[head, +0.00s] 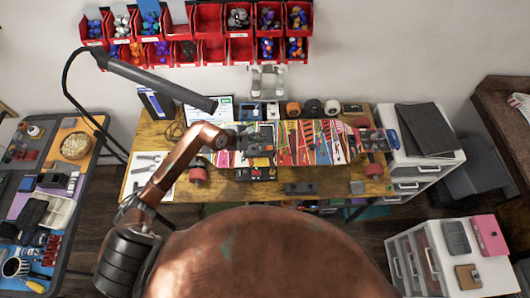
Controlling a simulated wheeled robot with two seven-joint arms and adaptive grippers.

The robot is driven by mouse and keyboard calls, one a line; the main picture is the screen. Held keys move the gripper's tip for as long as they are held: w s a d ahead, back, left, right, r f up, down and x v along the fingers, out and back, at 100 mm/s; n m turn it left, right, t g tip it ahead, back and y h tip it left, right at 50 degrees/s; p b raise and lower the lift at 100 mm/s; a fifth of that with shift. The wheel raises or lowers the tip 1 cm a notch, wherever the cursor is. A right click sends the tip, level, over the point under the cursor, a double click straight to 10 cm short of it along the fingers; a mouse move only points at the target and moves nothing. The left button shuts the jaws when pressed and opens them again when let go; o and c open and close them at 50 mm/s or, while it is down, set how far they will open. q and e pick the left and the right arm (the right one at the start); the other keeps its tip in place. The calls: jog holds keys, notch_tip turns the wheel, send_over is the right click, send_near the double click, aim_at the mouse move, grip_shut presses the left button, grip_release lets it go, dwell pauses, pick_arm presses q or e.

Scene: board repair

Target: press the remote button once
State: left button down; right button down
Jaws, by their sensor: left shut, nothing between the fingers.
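My left arm comes in from the lower left and reaches over the wooden workbench (225,187). My left gripper (262,148) is dark, small in the view, and shut with nothing held. My right gripper is out of view.
Red bins (212,52) hang on the wall behind. A black lamp arm (150,77) reaches over the bench's left part. Several rolls (312,107) stand along the back. White drawers (425,160) stand at right. My brown body hides the floor in front.

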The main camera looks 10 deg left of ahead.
pick_arm(q)
jog(key=shift+f, duration=0.1)
jog(key=b, duration=0.5)
send_over(262, 153)
jog(key=f, duration=0.7)
jog(key=shift+s+a+f, duration=0.2)
jog(key=shift+a+f, duration=0.05)
jog(key=shift+a, duration=0.05)
jog(key=shift+f+b, duration=0.45)
jog(key=shift+f, duration=0.1)
jog(key=shift+f, duration=0.1)
dwell(0.3)
jog(key=shift+f+b, duration=0.3)
jog(key=shift+b, duration=0.15)
jog(key=shift+f+b, duration=0.35)
dwell(0.5)
jog(key=shift+r, duration=0.1)
jog(key=shift+r+p, duration=0.45)
jog(key=shift+r, duration=0.25)
